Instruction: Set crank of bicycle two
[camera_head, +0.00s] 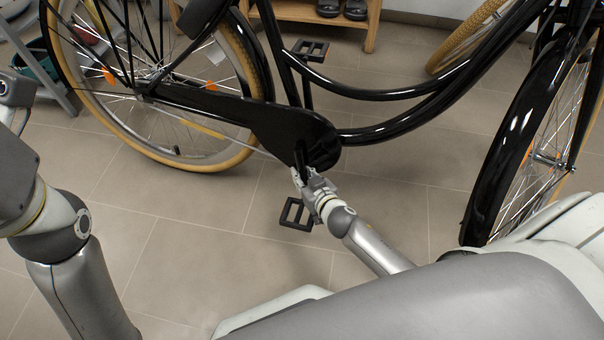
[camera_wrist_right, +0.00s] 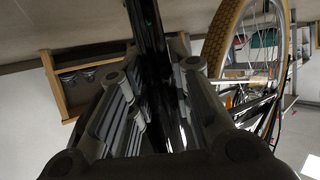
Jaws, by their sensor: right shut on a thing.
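A black bicycle stands side-on in the head view, with its dark chain case (camera_head: 245,118) across the middle. My right gripper (camera_head: 301,172) is at the crank (camera_head: 299,155), just below the round front end of the chain case. It is shut on the crank, and its fingers hide part of it. The near pedal (camera_head: 296,214) hangs low, beside the gripper. The far pedal (camera_head: 311,50) shows higher up, behind the frame tubes. In the right wrist view, a dark glossy bar (camera_wrist_right: 160,75) runs between the two fingers. My left gripper is out of view; only its arm shows at the left.
The rear wheel (camera_head: 150,90) stands at the left and the front wheel (camera_head: 540,140) at the right. A low wooden rack (camera_head: 300,12) with dark shoes (camera_head: 342,8) is at the back. Bare tiled floor (camera_head: 200,255) lies in front of the bicycle.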

